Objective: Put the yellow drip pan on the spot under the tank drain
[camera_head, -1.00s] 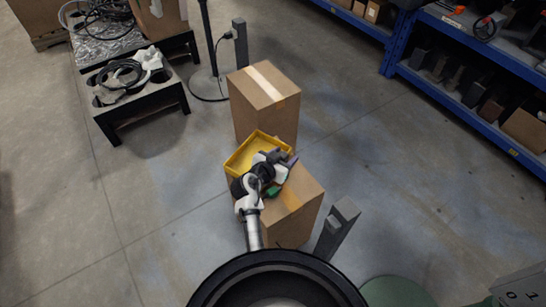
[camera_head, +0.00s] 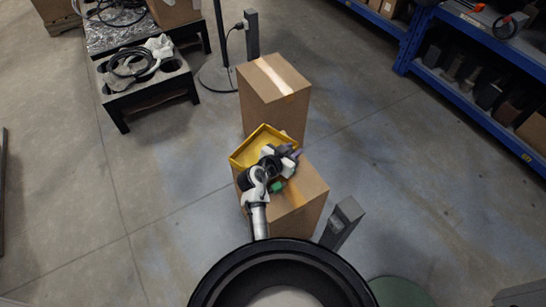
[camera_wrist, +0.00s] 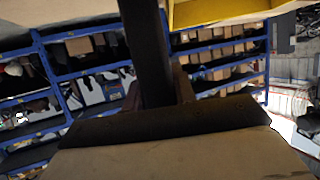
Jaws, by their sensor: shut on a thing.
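The yellow drip pan (camera_head: 247,148) is a shallow rectangular tray in the head view, above or at the back edge of the nearer cardboard box. My gripper (camera_head: 277,158) is at the pan's near right side and is shut on it, though the fingertips are partly hidden by the wrist. In the wrist view the pan's yellow wall (camera_wrist: 215,10) shows along the top edge, beside a dark finger. I cannot tell whether the pan touches the box. The tank drain and the spot under it cannot be made out.
The nearer cardboard box (camera_head: 305,205) stands below my arm, with a taller box (camera_head: 275,95) behind it. A grey post (camera_head: 342,222) is close on the right. A black table (camera_head: 150,85) is at back left and blue shelving (camera_head: 470,85) at right.

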